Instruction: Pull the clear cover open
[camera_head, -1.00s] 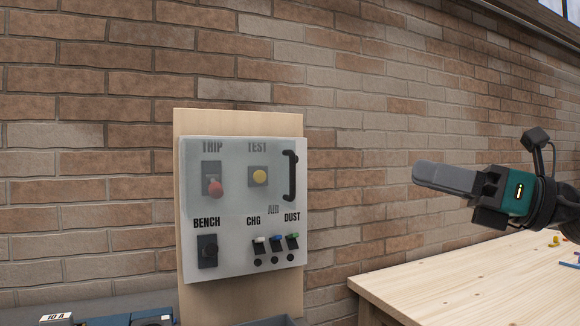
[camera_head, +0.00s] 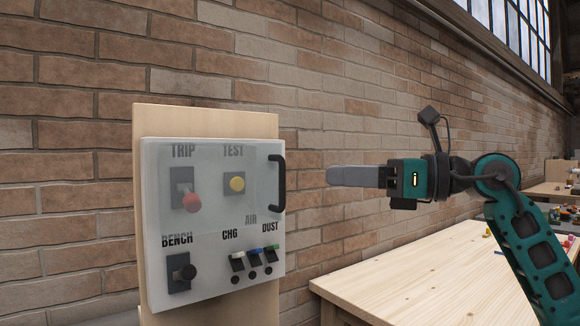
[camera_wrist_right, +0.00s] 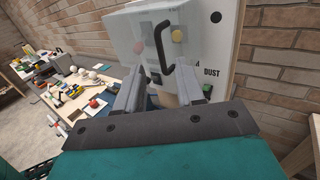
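The clear cover (camera_head: 212,208) lies over the upper part of a white switch panel (camera_head: 214,288). It looks closed, and the red TRIP knob (camera_head: 192,203) and yellow TEST button (camera_head: 237,184) show hazily through it. Its black handle (camera_head: 277,186) stands upright on the right edge. My right gripper (camera_head: 330,176) points left at handle height, a short gap to the right of the handle. In the right wrist view its two fingers (camera_wrist_right: 160,74) are apart with nothing between them, and the handle (camera_wrist_right: 162,48) shows beyond the tips. My left gripper is out of view.
Below the cover are the BENCH knob (camera_head: 187,272) and small CHG, AIR and DUST switches (camera_head: 254,260). The panel is on a wooden board (camera_head: 205,118) before a brick wall. A wooden table (camera_head: 400,280) stands at the right, below my right arm.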

